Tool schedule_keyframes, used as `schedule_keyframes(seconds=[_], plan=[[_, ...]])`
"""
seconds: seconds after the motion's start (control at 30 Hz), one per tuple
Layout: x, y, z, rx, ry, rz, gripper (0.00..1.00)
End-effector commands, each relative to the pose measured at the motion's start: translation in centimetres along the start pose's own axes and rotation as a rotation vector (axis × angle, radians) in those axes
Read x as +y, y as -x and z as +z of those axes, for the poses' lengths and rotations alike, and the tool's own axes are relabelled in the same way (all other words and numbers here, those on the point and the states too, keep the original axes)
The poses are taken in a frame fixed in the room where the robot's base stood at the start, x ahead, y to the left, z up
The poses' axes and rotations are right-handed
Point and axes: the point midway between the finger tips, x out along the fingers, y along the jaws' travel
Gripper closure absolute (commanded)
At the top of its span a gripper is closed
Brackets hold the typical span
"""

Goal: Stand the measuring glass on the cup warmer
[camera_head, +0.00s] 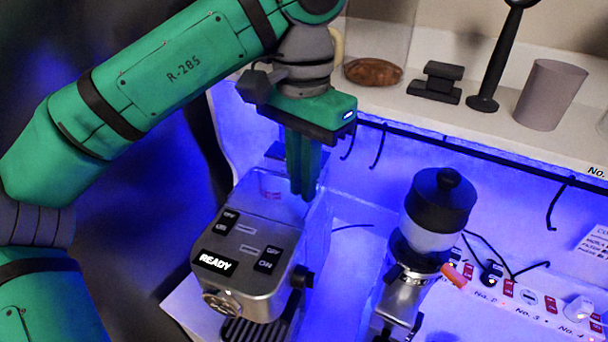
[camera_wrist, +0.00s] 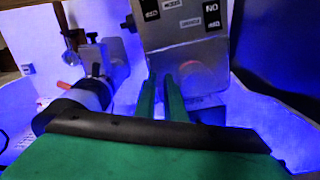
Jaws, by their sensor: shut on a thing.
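My gripper (camera_head: 303,190) points down at the back of the silver espresso machine, its green fingers close together. In the wrist view its fingertips (camera_wrist: 160,78) are almost together. The measuring glass (camera_head: 270,187) is clear and very faint, with small red marks, and shows at the left of the fingers. A faint reddish round shape in the wrist view (camera_wrist: 203,73) seems to be the glass beside the right finger. The cup warmer is the machine's flat top (camera_head: 285,211), under the glass. I cannot tell whether the glass touches it.
The espresso machine's front panel (camera_head: 245,250) reads READY. A grinder (camera_head: 432,225) with a black lid stands at the right. The shelf behind holds a grey cup (camera_head: 549,95), a black tamper (camera_head: 483,102) and a jar (camera_head: 375,55). Hooks hang below the shelf.

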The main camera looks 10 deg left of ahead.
Motion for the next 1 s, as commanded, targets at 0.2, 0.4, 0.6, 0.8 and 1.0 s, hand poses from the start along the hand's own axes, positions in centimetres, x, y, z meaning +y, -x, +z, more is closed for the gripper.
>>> schedule_keyframes(seconds=[0.2, 0.4, 0.6, 0.8, 1.0], plan=[[0.0, -0.1, 0.0, 0.0, -0.001, 0.0, 0.68], [-0.1, -0.1, 0.1, 0.0, 0.002, 0.0, 0.68], [-0.2, 0.8, 0.1, 0.0, 0.005, 0.0, 0.68], [0.0, 3.8, -0.1, 0.001, 0.001, -0.003, 0.68], [0.2, 7.2, -0.2, 0.0, -0.001, -0.003, 0.68]])
